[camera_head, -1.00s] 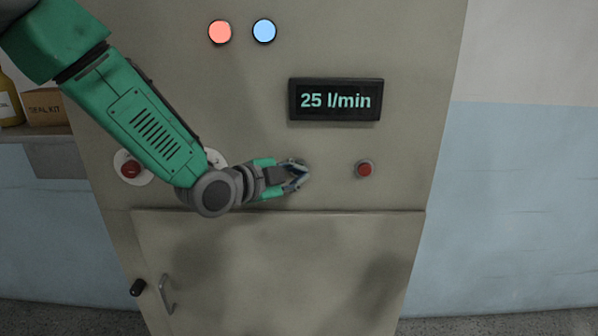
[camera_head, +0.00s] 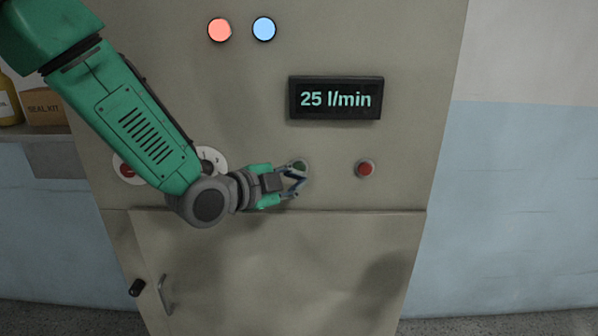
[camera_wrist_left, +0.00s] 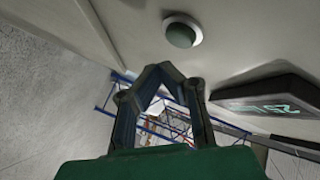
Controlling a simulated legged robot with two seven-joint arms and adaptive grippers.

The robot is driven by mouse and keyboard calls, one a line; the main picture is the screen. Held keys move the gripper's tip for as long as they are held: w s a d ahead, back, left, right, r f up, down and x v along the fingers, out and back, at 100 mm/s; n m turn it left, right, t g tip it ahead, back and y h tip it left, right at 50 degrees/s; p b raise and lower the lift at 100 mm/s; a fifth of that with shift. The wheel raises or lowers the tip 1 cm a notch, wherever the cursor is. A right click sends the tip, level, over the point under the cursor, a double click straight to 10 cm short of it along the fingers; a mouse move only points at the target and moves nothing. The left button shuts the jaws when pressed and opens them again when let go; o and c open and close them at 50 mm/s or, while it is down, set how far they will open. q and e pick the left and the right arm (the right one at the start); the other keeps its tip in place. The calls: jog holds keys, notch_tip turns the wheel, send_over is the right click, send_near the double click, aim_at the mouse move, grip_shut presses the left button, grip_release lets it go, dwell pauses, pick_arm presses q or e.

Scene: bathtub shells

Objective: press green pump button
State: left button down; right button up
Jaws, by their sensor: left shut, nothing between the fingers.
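The green pump button (camera_head: 299,166) sits on the beige cabinet front, left of a red button (camera_head: 365,168). It shows fully in the left wrist view (camera_wrist_left: 181,31), above and to the right of the fingertips. My left gripper (camera_head: 301,180) is just below and in front of the green button, overlapping its lower edge in the head view. Its fingers (camera_wrist_left: 160,68) are shut with their tips together and hold nothing. A gap shows between fingertips and button in the wrist view. My right gripper is out of view.
A display (camera_head: 336,98) reading 25 l/min juts out above the buttons. A red lamp (camera_head: 220,29) and a blue lamp (camera_head: 264,29) are higher up. A white dial (camera_head: 214,160) and another red button are partly behind my left arm. A cabinet door (camera_head: 270,260) lies below.

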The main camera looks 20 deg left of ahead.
pick_arm(q)
jog(key=s, duration=0.2)
jog(key=s+d, duration=0.1)
jog(key=shift+s, duration=0.4)
jog(key=s+a+f+n+g+y+b, duration=0.1)
jog(key=s+a+f+n+g+b, duration=0.2)
jog(key=f, duration=0.7)
jog(key=s+f+n+g+y, duration=0.1)
jog(key=s+f+n+y, duration=0.15)
jog(key=s+f, duration=0.45)
jog(key=s+a+f+n+g+y+b, duration=0.1)
jog(key=s+a+f+n+g+b, duration=0.15)
jog(key=f, duration=0.95)
jog(key=s+a+f+n+g+y+b, duration=0.1)
jog(key=s+a+f+n+g, duration=0.2)
jog(key=s+f, duration=0.5)
jog(key=s+a+f+n+g+y+b, duration=0.1)
jog(key=s+a+f+n+g+b, duration=0.1)
jog(key=s+f+n, duration=0.3)
jog(key=s+a+f+g, duration=0.1)
jog(key=s+f, duration=0.3)
jog(key=s, duration=0.5)
jog(key=shift+a+n+y, duration=0.2)
jog(key=shift+n+y, duration=0.1)
jog(key=shift+y, duration=0.05)
jog(key=shift+w+g, duration=0.15)
jog(key=shift+g, duration=0.1)
